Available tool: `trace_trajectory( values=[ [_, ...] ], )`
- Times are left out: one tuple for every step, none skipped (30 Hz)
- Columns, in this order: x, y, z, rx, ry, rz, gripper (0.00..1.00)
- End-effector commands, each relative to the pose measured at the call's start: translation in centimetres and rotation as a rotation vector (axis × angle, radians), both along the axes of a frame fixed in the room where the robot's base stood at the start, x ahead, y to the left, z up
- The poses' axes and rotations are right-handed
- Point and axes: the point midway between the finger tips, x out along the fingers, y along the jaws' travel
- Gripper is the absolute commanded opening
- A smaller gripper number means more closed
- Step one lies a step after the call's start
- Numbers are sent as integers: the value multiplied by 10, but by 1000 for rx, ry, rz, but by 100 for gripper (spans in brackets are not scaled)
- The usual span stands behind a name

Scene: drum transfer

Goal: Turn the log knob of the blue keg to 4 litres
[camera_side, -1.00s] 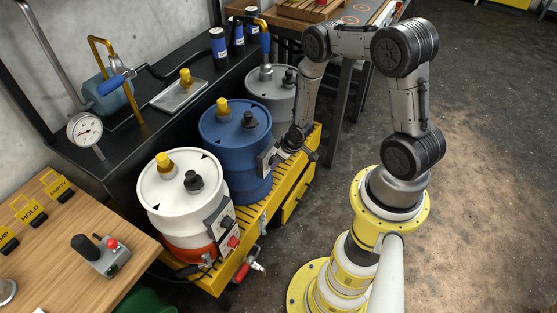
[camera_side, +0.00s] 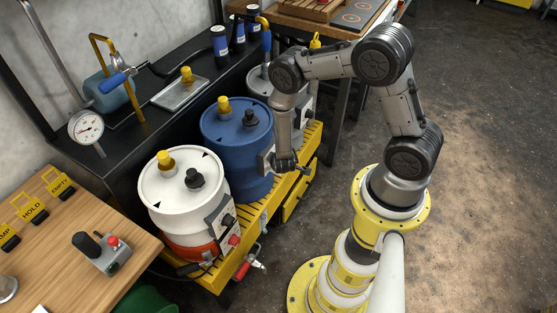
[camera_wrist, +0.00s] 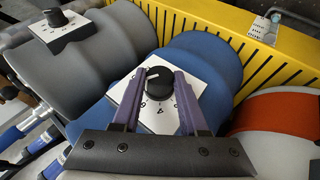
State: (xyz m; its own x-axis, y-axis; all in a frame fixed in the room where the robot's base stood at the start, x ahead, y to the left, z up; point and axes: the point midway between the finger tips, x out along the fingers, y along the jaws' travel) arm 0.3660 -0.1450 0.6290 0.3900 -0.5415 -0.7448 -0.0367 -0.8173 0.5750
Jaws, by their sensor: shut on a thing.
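The blue keg (camera_side: 236,128) stands on the yellow slatted rack between a white keg and a grey keg. Its log knob (camera_wrist: 158,83) is black and round, with a white pointer mark toward the left, on a white dial plate (camera_wrist: 130,98). A numeral that looks like a 4 shows on the plate below the knob; other marks are partly hidden by the fingers. My gripper (camera_wrist: 163,78) is shut on the knob, with one purple finger on each side. In the side view my gripper (camera_side: 284,166) is at the blue keg's right side and hides the knob.
The white keg (camera_side: 178,185) with an orange base stands at the near left. The grey keg (camera_side: 258,85) is behind the blue one. The yellow rack (camera_side: 252,218) runs under all three. Open floor lies to the right.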

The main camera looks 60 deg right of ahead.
Motion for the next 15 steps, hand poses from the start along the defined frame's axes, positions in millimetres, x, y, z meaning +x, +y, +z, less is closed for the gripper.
trace_trajectory(
  values=[
    [2, 4, -1, -46, -1, 10, 0],
    [2, 4, -2, -75, 0, 11, 0],
    [2, 5, -2, -113, -1, 10, 0],
    [2, 5, -3, -142, -1, 11, 0],
    [2, 5, -3, -170, -1, 10, 0],
    [2, 6, -4, -208, -2, 9, 0],
    [2, 6, -4, -237, -2, 10, 0],
    [2, 6, -5, -265, -2, 9, 0],
    [2, 7, -5, -303, -2, 9, 0],
    [2, 7, -6, -332, -1, 10, 0],
    [2, 7, -6, -360, -3, 9, 0],
    [2, 7, -6, -398, -3, 9, 0],
    [3, 7, -7, -427, -5, 8, 0],
    [2, 8, -7, -455, -4, 9, 0],
    [2, 8, -8, -493, -4, 8, 0]
  ],
)
